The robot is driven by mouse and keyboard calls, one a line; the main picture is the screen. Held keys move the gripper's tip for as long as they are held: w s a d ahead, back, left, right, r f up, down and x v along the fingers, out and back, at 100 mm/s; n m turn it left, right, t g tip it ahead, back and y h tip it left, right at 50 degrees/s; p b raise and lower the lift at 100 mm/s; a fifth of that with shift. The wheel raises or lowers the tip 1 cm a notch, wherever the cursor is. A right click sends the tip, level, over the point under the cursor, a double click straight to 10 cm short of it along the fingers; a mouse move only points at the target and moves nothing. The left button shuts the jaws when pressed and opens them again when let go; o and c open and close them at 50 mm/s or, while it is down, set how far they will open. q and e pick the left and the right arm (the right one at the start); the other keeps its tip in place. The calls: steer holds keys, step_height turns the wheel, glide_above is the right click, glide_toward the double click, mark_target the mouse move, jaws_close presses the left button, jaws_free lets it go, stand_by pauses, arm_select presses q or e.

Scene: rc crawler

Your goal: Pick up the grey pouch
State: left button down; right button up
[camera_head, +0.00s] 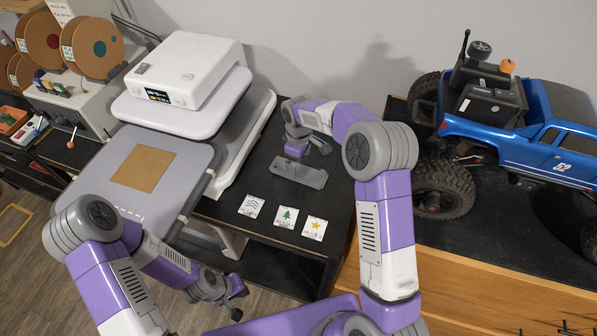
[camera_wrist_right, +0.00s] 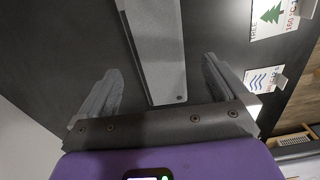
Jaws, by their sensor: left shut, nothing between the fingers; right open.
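The grey pouch (camera_head: 299,171) looks like a flat, narrow grey strip lying on the dark tabletop. In the right wrist view the pouch (camera_wrist_right: 160,50) runs from the top edge down to between my fingers, with a small dark hole near its lower end. My right gripper (camera_head: 314,147) is open just beyond the pouch in the head view. In the right wrist view its fingers (camera_wrist_right: 160,88) stand on either side of the pouch, with a gap on each side. My left gripper (camera_head: 236,297) is shut and empty at the lower middle, away from the pouch.
Three cards with a wave, a tree (camera_head: 288,217) and a star lie in front of the pouch. A white heat press (camera_head: 190,70) with a tan square on its grey platen stands left. A blue truck (camera_head: 525,130) stands right. Spools (camera_head: 95,48) are far left.

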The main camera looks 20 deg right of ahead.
mark_target(299, 170)
step_height(299, 170, down, 4)
steer(key=shift+w, duration=0.1)
steer(key=c, duration=1.1)
